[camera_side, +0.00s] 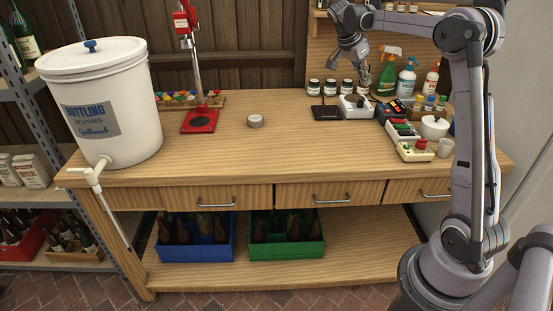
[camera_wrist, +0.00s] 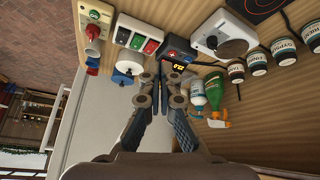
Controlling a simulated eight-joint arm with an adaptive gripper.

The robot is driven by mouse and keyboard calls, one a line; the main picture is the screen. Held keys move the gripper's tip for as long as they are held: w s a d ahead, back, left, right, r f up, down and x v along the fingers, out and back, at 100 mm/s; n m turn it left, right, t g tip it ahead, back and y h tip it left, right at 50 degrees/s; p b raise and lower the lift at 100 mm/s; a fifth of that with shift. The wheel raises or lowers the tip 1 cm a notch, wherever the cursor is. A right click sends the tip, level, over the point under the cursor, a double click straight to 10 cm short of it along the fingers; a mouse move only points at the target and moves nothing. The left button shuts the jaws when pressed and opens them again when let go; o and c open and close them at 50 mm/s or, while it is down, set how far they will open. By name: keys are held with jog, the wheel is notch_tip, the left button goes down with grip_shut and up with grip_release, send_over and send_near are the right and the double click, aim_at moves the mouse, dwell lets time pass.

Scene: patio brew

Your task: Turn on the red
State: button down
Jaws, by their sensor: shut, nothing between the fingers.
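A pale box with coloured switches (camera_side: 402,131) stands on the right part of the bench; it also shows in the wrist view (camera_wrist: 137,41). Whether any is on is too small to tell. A cream box with a red button (camera_side: 416,151) is in front of it, and at the wrist view's upper left (camera_wrist: 94,24). My gripper (camera_side: 364,88) is shut and empty above the bench; in the wrist view its fingertips (camera_wrist: 161,72) are below the black controller (camera_wrist: 178,56), apart from the switch box.
A white hotplate-like unit with a knob (camera_side: 357,107), several jars and spray bottles (camera_side: 387,77) crowd around my gripper. A white pot (camera_side: 434,127) and mug (camera_side: 445,148) stand right of the switches. The bench (camera_side: 290,145) is mostly clear in the middle. A white bucket (camera_side: 110,105) stands left.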

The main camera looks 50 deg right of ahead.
jog(key=s+d+f+m+g, duration=0.2)
jog(key=d+m, duration=0.3)
jog(key=d, duration=0.3)
jog(key=shift+s+d+g, duration=0.3)
jog(key=shift+s, duration=0.05)
jog(key=shift+f, duration=0.15)
send_over(393, 119)
jog(key=a, duration=0.1)
jog(key=f, duration=0.4)
jog(key=w+f, duration=0.1)
jog(key=f, duration=0.2)
jog(key=shift+a+f, duration=0.1)
jog(key=shift+a, duration=0.05)
notch_tip(393, 119, down, 3)
jog(key=shift+f, duration=0.8)
jog(key=shift+w+a+f, duration=0.1)
jog(key=shift+a+f, duration=0.05)
jog(key=shift+f, duration=0.35)
jog(key=shift+r, duration=0.15)
